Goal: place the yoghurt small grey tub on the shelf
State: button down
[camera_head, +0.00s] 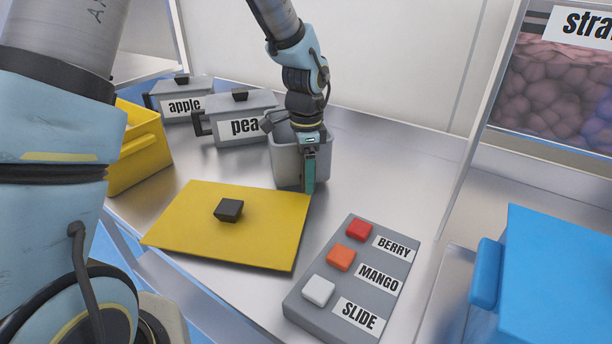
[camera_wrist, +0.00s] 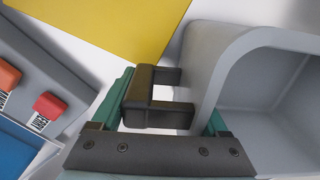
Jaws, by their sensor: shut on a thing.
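The small grey tub (camera_head: 285,162) is at the back middle of the metal counter, in front of the "pea" box. It is open-topped, and the part of its inside seen in the wrist view (camera_wrist: 272,85) looks empty. A dark handle (camera_wrist: 152,112) stands out from its wall. My gripper (camera_head: 309,172) points down at the tub's right side. In the wrist view its teal fingers lie on either side of the handle and tub wall, shut on the tub. I cannot tell whether the tub rests on the counter or is slightly lifted. Which surface is the shelf is unclear.
Boxes marked "apple" (camera_head: 180,103) and "pea" (camera_head: 242,126) stand behind. A yellow lid (camera_head: 270,240) lies in front, beside a yellow bin (camera_head: 140,150). A button panel (camera_head: 330,300), blue bin (camera_head: 560,270) and clear case (camera_head: 560,90) are right. Counter right of the tub is clear.

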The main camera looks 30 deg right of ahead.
jog(key=shift+f, duration=0.7)
jog(key=shift+f, duration=0.2)
grip_release()
jog(key=shift+r, duration=0.15)
notch_tip(320, 180, up, 12)
jog(key=shift+r+b, duration=0.1)
jog(key=shift+b, duration=0.95)
